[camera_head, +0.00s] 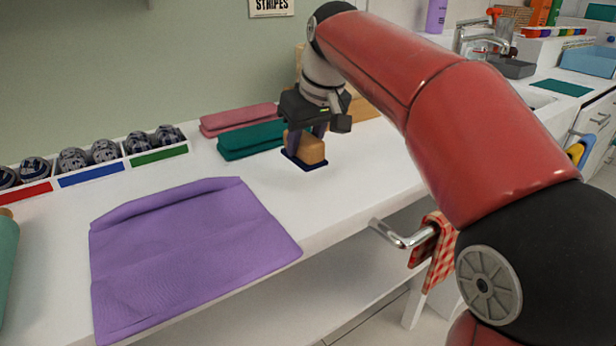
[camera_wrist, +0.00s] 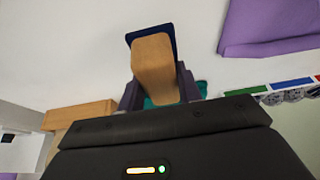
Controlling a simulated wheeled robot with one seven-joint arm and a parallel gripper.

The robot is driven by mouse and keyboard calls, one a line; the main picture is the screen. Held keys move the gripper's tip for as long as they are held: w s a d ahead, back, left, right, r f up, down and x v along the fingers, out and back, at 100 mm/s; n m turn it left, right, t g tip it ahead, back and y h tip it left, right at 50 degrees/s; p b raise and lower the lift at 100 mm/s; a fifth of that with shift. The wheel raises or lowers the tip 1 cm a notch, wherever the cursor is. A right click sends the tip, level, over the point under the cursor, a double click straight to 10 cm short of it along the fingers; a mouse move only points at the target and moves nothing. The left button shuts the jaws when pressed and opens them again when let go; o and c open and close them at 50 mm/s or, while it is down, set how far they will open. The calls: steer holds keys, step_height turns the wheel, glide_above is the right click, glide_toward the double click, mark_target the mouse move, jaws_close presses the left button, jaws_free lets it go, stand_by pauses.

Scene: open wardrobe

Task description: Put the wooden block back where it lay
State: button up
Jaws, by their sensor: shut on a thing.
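The wooden block (camera_head: 311,149) is a light brown block between the fingers of my gripper (camera_head: 305,135). My gripper is shut on it, pointing down at the shelf top. The block is over a dark blue square mat (camera_head: 316,165); I cannot tell whether it touches it. In the wrist view the block (camera_wrist: 153,65) stands between the two fingers of my gripper (camera_wrist: 158,88), and the blue mat (camera_wrist: 138,37) shows past its far end.
Folded teal (camera_head: 238,146) and pink (camera_head: 238,119) cloths lie left of the gripper. A purple cloth (camera_head: 190,245) covers the front left. Trays with red, blue and green labels (camera_head: 92,174) hold rolled items. A larger wooden box (camera_head: 360,108) stands behind the gripper.

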mark_target(305, 163)
steer(key=shift+w+f, duration=0.2)
steer(key=shift+f, duration=0.45)
step_height(305, 163, down, 4)
steer(key=b, duration=0.3)
steer(key=shift+r, duration=0.2)
steer(key=shift+f, duration=0.2)
steer(key=o, duration=1)
steer(key=shift+c, duration=0.2)
steer(key=shift+r, duration=0.1)
